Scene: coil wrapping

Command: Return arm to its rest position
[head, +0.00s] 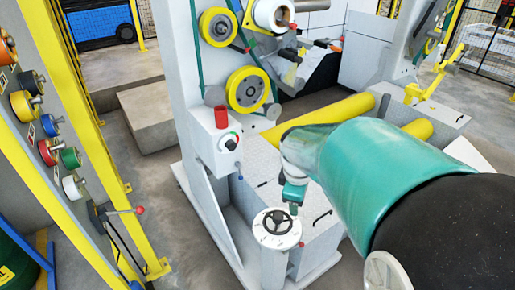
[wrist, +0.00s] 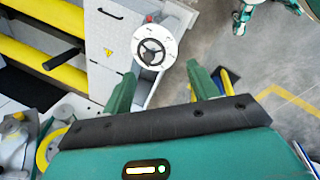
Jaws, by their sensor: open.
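My gripper shows in the wrist view (wrist: 163,88) with its two green fingers set wide apart and nothing between them. Beyond the fingers is the white round pedestal with a dark handwheel (wrist: 152,50); in the picture it lies between and above the fingertips, and I see no contact. In the head view my teal arm reaches in from the right, and its end is above and just behind the handwheel pedestal (head: 277,228).
A grey machine column with yellow pulleys (head: 248,90) and a red cap (head: 222,117) stands left of my arm. Yellow rollers (head: 345,108) lie behind the arm. A yellow post panel with coloured knobs (head: 70,158) is at far left.

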